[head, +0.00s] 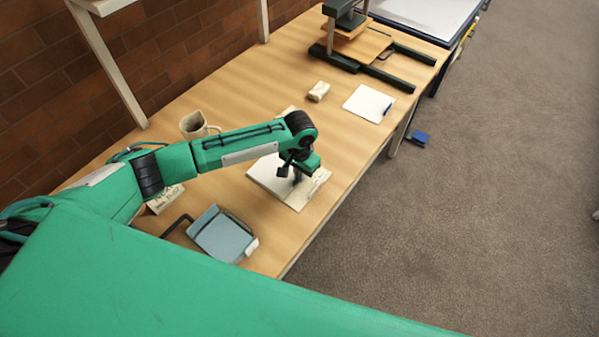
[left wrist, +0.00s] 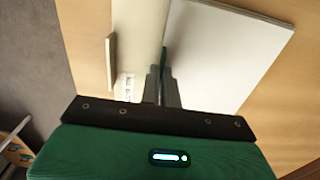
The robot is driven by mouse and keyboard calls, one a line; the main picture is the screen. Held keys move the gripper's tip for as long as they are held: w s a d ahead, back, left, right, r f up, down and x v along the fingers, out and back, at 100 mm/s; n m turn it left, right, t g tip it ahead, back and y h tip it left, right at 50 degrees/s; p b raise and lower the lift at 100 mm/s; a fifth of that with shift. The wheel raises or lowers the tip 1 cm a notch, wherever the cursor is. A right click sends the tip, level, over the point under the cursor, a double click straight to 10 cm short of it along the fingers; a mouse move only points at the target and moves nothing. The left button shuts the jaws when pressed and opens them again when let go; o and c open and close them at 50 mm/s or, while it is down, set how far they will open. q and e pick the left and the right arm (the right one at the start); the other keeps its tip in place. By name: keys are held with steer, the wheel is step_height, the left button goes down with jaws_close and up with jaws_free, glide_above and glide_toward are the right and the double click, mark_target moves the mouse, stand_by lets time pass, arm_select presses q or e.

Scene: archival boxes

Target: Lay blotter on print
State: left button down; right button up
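A flat white sheet or board (head: 265,172) lies on the wooden table under my left gripper. Beside it, toward the table's front edge, is a cream strip (head: 316,186). In the left wrist view the white board (left wrist: 225,50) is right of the fingers and the cream piece (left wrist: 138,35) is left of them. I cannot tell which is the blotter and which the print. My left gripper (head: 297,177) points down over them; its fingers (left wrist: 161,88) are close together. A thin dark green sliver shows near the tips. Whether they pinch anything is unclear. My right gripper is out of view.
A blue-grey tray (head: 224,236) and a small lettered card (head: 165,199) stand nearer. A mug (head: 197,125) is by the brick wall. A small white block (head: 319,91), a white pad (head: 369,103) and a press (head: 345,30) are farther along. Table between them is clear.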

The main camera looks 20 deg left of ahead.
arm_select(q)
steer(key=c, duration=1.6)
jaws_free()
steer(key=shift+f, duration=0.1)
steer(key=shift+c, duration=0.2)
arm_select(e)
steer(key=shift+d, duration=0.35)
